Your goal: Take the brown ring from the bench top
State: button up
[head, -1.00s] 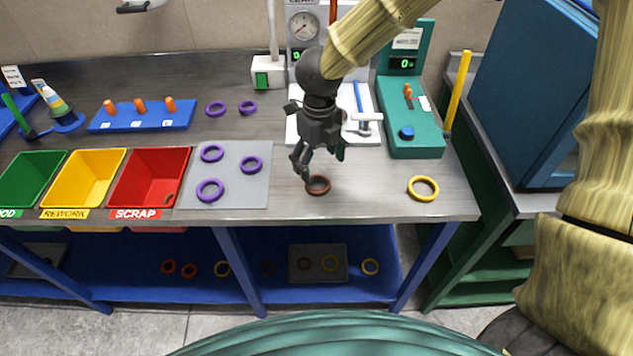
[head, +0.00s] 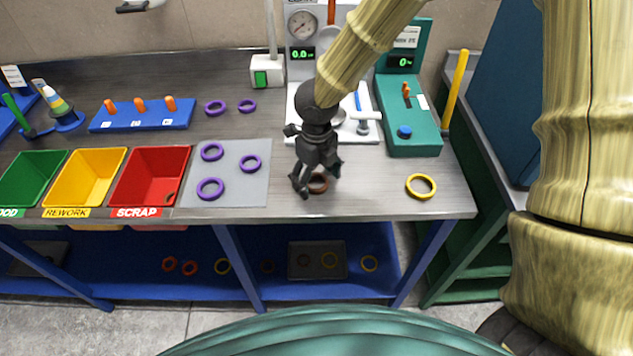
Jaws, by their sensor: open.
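The brown ring (head: 318,186) lies flat on the grey bench top (head: 375,200), near its front edge and right of the grey mat. My gripper (head: 316,188) is directly over it in the head view, pointing down. Its dark fingers are open, one at the left of the ring and one at the right. The fingers and wrist hide much of the ring. I cannot tell whether the fingertips touch the ring or the bench.
A yellow ring (head: 421,186) lies to the right. A grey mat (head: 228,188) with purple rings lies left, beside the red scrap bin (head: 150,176). A white press base (head: 358,131) and a green tester (head: 411,143) stand behind. Bare bench lies between gripper and yellow ring.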

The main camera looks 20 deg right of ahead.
jog(key=c, duration=1)
jog(key=shift+o, duration=0.2)
jog(key=shift+r, duration=0.15)
jog(key=shift+r, duration=0.55)
notch_tip(320, 180, up, 2)
jog(key=shift+b, duration=0.4)
jog(key=s+a+b, duration=0.4)
jog(key=s+b, duration=0.2)
jog(key=s, duration=0.7)
jog(key=shift+r+b, duration=0.35)
jog(key=shift+r, duration=0.05)
jog(key=shift+s+b, duration=0.25)
jog(key=shift+b, duration=0.35)
